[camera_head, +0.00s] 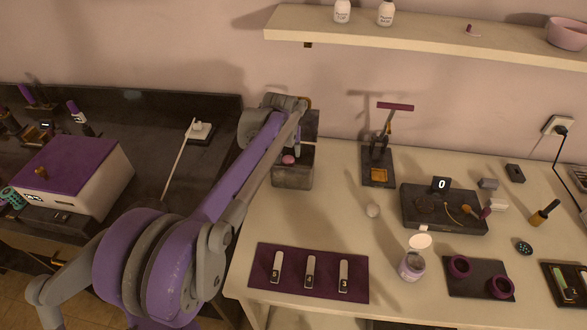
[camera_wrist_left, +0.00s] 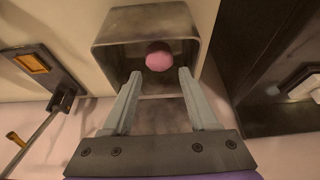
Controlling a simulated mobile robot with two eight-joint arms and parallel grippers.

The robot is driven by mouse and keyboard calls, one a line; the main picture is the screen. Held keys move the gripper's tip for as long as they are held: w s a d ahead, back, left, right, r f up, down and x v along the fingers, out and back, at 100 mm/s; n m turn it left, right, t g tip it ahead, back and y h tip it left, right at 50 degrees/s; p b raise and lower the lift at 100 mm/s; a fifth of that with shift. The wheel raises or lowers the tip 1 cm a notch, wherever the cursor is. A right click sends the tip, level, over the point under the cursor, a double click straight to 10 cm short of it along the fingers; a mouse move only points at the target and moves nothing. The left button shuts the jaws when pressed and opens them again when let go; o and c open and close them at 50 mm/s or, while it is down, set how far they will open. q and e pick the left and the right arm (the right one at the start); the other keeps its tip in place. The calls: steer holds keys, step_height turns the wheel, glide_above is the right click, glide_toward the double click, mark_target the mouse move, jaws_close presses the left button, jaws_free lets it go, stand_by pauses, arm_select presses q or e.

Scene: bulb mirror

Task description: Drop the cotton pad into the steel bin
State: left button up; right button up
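The grey steel bin (camera_head: 292,178) stands at the back left corner of the light table; its open top also shows in the wrist view (camera_wrist_left: 106,52). A round pink pad or ball (camera_wrist_left: 159,57), which may be the cotton pad, is in the bin's mouth; it shows in the head view too (camera_head: 289,160). My left gripper (camera_wrist_left: 160,73) is at the bin opening. Its two fingers are clearly apart, with the pink thing just beyond the tips, seemingly not gripped. In the head view the left gripper (camera_head: 297,143) is partly hidden by my arm. My right gripper is not in view.
A small pale round thing (camera_head: 372,210) lies mid-table. A stand (camera_head: 378,178) is right of the bin. A dark counter (camera_head: 215,115) lies left.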

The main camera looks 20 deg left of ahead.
arm_select(q)
steer(key=shift+o, duration=1.1)
steer(key=shift+r, duration=0.15)
steer(key=v, duration=1)
steer(key=shift+r+p, duration=0.3)
steer(key=shift+p, duration=0.15)
steer(key=shift+s, duration=0.15)
steer(key=shift+d, duration=0.1)
steer(key=s+d+f+m+p, duration=0.1)
steer(key=s+d+f, duration=0.3)
steer(key=s, duration=1)
steer(key=s+d+f+m+t+h+p, duration=0.1)
steer(key=s+d+f+p, duration=0.3)
steer(key=s, duration=1)
steer(key=shift+d+f+m, duration=0.4)
steer(key=shift+f+m, duration=0.2)
steer(key=shift+f, duration=0.1)
